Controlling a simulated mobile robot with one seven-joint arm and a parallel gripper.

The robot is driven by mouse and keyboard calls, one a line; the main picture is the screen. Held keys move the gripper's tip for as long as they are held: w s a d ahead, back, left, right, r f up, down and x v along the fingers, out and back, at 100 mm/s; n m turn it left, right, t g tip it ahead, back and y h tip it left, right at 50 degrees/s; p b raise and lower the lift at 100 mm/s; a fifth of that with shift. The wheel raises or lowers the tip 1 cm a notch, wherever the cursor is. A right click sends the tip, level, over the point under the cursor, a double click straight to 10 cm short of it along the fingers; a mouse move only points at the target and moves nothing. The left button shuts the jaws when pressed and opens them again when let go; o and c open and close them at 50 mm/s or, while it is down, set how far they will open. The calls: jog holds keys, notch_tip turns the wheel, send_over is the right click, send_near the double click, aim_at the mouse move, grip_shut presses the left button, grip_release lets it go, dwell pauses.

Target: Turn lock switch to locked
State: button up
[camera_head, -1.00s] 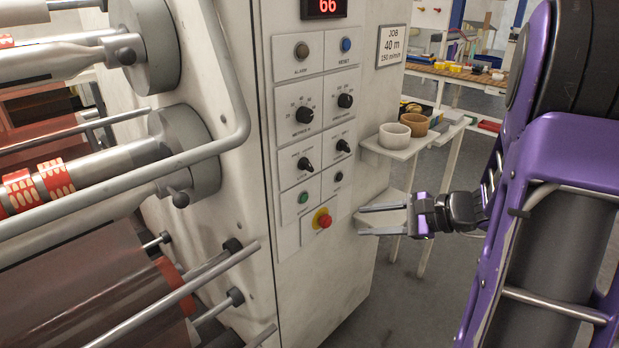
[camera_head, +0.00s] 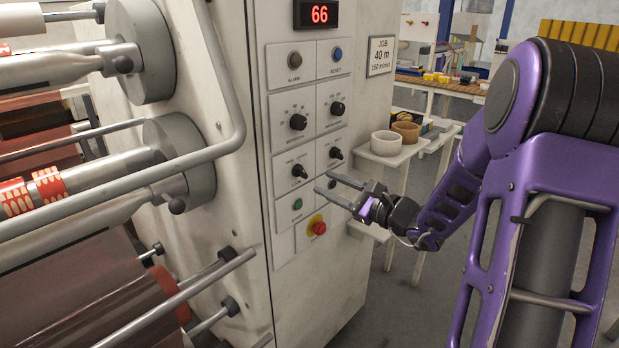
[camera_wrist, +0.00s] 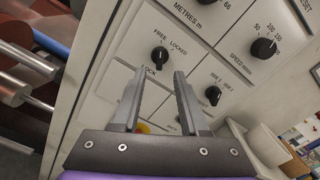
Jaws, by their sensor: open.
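The lock switch (camera_head: 299,171) is a black rotary knob on the left of the machine's panel. In the wrist view the lock switch (camera_wrist: 159,54) has the words FREE and LOCKED above it and LOCK below. I cannot tell clearly which word its pointer faces. My gripper (camera_head: 323,183) is open and empty, at the panel's right side, to the right of and slightly below the switch. In the wrist view my gripper (camera_wrist: 160,70) has its two fingers apart, with the knob beyond their tips and roughly centred between them.
Another knob (camera_head: 336,153) sits right of the switch, and knobs (camera_head: 298,122) are above. A green button (camera_head: 297,204) and red stop button (camera_head: 319,228) are below. A shelf with bowls (camera_head: 386,143) stands right of the panel. Rollers (camera_head: 165,190) jut out left.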

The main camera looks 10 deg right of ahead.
aim_at(305, 174)
jog(key=x, duration=0.6)
jog(key=shift+w+a, duration=0.15)
grip_shut()
